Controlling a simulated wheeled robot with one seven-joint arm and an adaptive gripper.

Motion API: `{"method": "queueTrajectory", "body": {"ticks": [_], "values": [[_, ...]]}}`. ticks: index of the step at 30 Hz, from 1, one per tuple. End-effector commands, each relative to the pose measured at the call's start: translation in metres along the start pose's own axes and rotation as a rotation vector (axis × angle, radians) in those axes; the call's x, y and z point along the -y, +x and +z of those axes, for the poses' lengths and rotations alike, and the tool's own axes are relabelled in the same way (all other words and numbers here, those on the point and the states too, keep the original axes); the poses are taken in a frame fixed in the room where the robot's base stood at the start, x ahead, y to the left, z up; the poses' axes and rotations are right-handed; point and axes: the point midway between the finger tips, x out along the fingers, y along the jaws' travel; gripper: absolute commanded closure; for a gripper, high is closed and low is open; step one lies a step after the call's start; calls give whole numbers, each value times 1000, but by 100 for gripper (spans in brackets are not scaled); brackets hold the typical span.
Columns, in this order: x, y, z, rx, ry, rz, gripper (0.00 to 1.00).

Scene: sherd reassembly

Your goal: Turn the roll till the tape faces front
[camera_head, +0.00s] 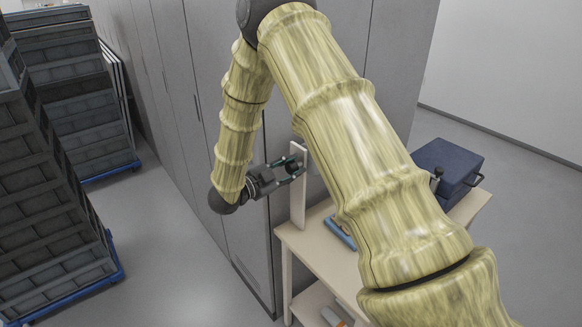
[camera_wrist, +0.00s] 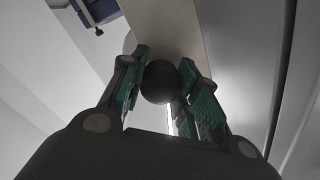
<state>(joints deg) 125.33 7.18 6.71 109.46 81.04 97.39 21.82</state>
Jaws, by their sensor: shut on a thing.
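My gripper (camera_head: 291,168) is shut on a dark round thing beside an upright pale board. In the wrist view my gripper (camera_wrist: 163,88) has its green-padded fingers on either side of this dark round thing (camera_wrist: 160,82), which looks like a ball or knob. I cannot tell whether it is the roll, and no tape shows on it. The pale board (camera_head: 298,200) stands upright at the table's left end. I cannot tell whether the two are joined.
The light wooden table (camera_head: 295,242) is partly hidden by my arm. A blue tool-like thing (camera_head: 340,232) lies on it, and a dark blue case (camera_head: 447,168) is at its far right. Grey lockers (camera_head: 215,70) stand close behind. Stacked dark crates (camera_head: 45,200) are at left; open floor lies between.

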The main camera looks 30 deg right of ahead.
Motion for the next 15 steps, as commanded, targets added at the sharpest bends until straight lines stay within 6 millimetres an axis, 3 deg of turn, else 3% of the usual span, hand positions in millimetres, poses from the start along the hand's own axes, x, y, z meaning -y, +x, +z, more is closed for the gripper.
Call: {"method": "queueTrajectory", "body": {"ticks": [15], "values": [[1, 0, -1, 0, -494, 0, 93]]}}
